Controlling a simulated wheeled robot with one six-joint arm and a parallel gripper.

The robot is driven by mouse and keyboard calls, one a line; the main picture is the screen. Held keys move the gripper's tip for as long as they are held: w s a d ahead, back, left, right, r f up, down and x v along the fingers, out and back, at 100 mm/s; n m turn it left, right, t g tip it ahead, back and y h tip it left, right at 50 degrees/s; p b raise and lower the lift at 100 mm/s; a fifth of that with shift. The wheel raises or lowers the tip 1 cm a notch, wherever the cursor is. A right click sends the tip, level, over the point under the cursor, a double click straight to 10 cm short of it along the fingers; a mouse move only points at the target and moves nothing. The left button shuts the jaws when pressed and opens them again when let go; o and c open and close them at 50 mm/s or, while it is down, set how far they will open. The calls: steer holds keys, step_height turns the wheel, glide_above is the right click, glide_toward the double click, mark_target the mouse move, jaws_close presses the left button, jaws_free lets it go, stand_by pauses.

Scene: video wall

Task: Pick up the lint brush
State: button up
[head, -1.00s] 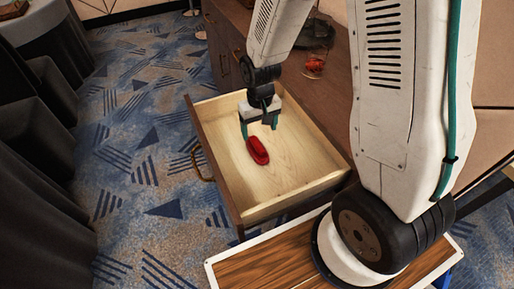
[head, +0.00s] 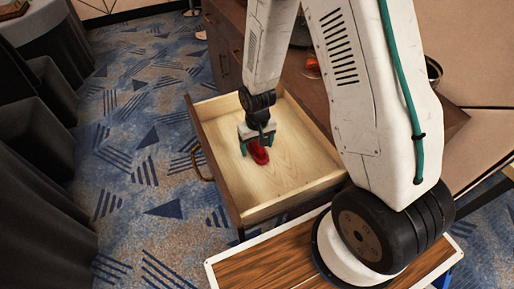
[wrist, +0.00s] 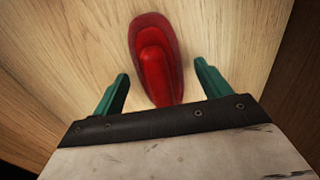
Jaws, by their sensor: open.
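The red lint brush (head: 259,153) lies on the bottom of the open drawer (head: 226,196). In the wrist view the brush (wrist: 153,52) shows a long red body with a raised ridge, its near end reaching between the fingers. My gripper (head: 257,150) is inside the drawer, over the brush, pointing down. In the wrist view my gripper (wrist: 161,85) is open, with one green finger on each side of the brush's near end and a gap on both sides. The near end of the brush is partly hidden by the gripper body.
The drawer walls surround the brush and my gripper. The drawer sticks out from a brown wooden cabinet (head: 226,48). A red item (head: 312,66) sits on the cabinet top, partly behind my arm. Patterned carpet (head: 150,150) lies open to the left.

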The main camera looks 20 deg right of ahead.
steer(key=c, duration=1.2)
step_height(320, 180, up, 10)
steer(key=shift+r, duration=0.1)
